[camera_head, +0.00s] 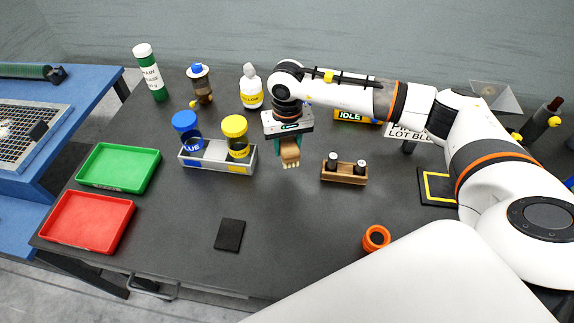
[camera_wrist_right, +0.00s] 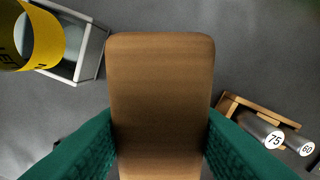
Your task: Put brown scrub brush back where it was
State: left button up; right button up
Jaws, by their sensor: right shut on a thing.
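The brown scrub brush (camera_head: 290,152) is held in my right gripper (camera_head: 289,142), bristles pointing down, above the middle of the dark table. In the right wrist view the brush's brown block (camera_wrist_right: 162,100) fills the centre, between the two green fingertips. It hangs between the white rack and the small wooden holder, apart from both. A black square pad (camera_head: 230,234) lies bare on the table, nearer the front and left of the brush. My left gripper is not in view.
Green tray (camera_head: 118,167) and red tray (camera_head: 87,220) lie left. An orange ring-like cup (camera_head: 376,239) stands front right. Centre front is clear.

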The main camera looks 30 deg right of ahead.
aim_at(287, 171)
notch_tip(287, 171, down, 4)
jog(key=shift+w+r+p, duration=0.1)
jog(key=shift+r+p, duration=0.05)
jog(key=shift+p, duration=0.25)
notch_tip(287, 171, down, 3)
jog(key=shift+f+p, duration=0.1)
jog(key=shift+p, duration=0.45)
jog(key=shift+f, duration=0.35)
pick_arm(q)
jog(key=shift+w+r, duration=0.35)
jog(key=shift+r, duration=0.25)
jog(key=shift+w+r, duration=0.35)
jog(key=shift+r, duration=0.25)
pick_arm(e)
jog(key=shift+f, duration=0.1)
jog(key=o, duration=0.9)
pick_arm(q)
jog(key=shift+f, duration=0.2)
pick_arm(e)
jog(key=shift+o, duration=0.2)
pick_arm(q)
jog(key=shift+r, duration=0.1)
